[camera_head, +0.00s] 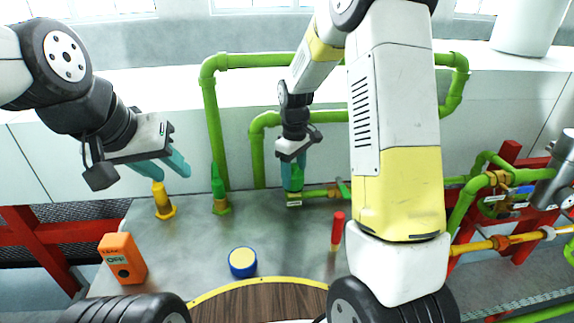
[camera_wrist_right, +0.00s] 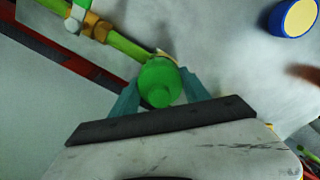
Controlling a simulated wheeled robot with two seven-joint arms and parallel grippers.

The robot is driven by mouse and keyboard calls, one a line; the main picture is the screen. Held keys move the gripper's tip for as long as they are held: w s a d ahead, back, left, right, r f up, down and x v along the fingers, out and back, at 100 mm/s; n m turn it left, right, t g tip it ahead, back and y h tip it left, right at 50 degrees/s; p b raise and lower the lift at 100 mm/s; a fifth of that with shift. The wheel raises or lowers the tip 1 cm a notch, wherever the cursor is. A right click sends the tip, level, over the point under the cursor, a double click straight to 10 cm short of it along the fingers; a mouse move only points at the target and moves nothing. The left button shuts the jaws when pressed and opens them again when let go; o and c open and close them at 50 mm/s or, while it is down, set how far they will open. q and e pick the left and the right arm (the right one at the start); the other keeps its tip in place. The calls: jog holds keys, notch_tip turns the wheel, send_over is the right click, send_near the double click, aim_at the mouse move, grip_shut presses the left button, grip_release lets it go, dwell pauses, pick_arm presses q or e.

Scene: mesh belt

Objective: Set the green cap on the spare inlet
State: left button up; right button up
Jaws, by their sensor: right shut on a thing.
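My right gripper (camera_head: 292,178) is shut on the green cap (camera_head: 297,184), low over the back of the metal deck. In the right wrist view the round green cap (camera_wrist_right: 160,82) sits between the two teal fingers of my right gripper (camera_wrist_right: 158,92). Directly below the cap is a green fitting with a small white label (camera_head: 294,203), which looks like the spare inlet. The fingers hide where cap and fitting meet, so I cannot tell whether the cap is seated. My left gripper (camera_head: 164,166) is open and empty, above a yellow fitting (camera_head: 163,202).
A green-topped fitting (camera_head: 218,190) stands left of the right gripper. An orange box (camera_head: 122,258), a blue and yellow round tin (camera_head: 242,262) and a red upright cylinder (camera_head: 337,230) stand on the deck. Green pipes (camera_head: 210,120) run behind. Red beams and pipework fill the right.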

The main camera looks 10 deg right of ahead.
jog(key=shift+f, duration=0.65)
dwell(0.3)
jog(key=o, duration=1.1)
jog(key=shift+r, duration=0.1)
jog(key=shift+r, duration=5.4)
